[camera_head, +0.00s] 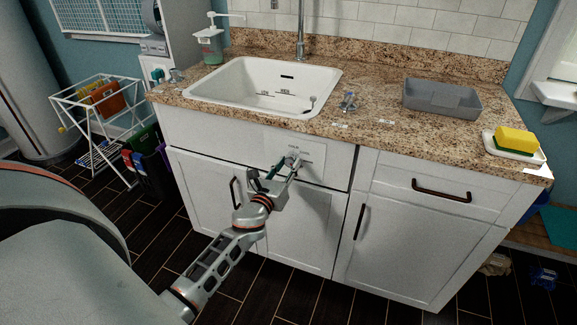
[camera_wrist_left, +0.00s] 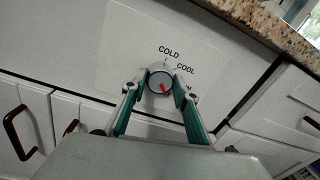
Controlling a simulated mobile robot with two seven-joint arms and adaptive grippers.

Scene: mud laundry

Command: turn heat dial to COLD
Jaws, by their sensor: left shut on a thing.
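The heat dial (camera_wrist_left: 157,79) is a round light knob with a red mark, on a white panel with printed labels. COLD is printed above it and COOL to its upper right; a further label at right is mostly hidden by a finger. The red mark sits low on the knob's face, right of its middle, away from COLD. My left gripper (camera_wrist_left: 160,88) has its fingers on both sides of the dial and is shut on it. In the head view the left gripper (camera_head: 281,170) reaches the panel (camera_head: 313,152) under the sink. My right gripper is not in view.
A granite counter (camera_head: 370,130) with a white sink (camera_head: 210,88) overhangs the panel. Cabinet doors with dark handles (camera_head: 359,222) lie below and beside it. A grey tray (camera_head: 442,98) and a yellow sponge (camera_head: 515,139) are on the counter. A drying rack (camera_head: 95,115) stands left.

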